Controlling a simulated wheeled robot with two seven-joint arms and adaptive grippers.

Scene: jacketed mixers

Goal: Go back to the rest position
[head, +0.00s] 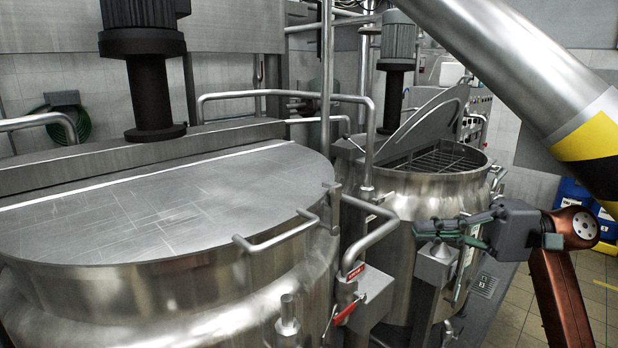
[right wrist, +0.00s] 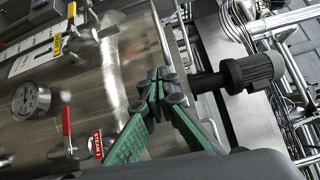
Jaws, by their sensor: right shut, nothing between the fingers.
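My right gripper (head: 432,229) is in the lower right of the head view, in front of the smaller mixer (head: 400,262). Its dark and green fingers point left and are closed with nothing between them. In the right wrist view the two green-padded fingers (right wrist: 158,82) meet at their tips in front of a steel vessel (right wrist: 75,90). I cannot tell whether the gripper touches the mixer or its fittings. My left gripper does not show.
The large mixer (head: 290,262) on the left has its flat lid (head: 170,195) closed. The smaller mixer's lid (head: 425,125) is raised over a grate (head: 440,157). A handrail pipe (head: 372,240) and red-handled valve (head: 346,312) stand close left of my gripper. Tiled floor (head: 590,300) shows at right.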

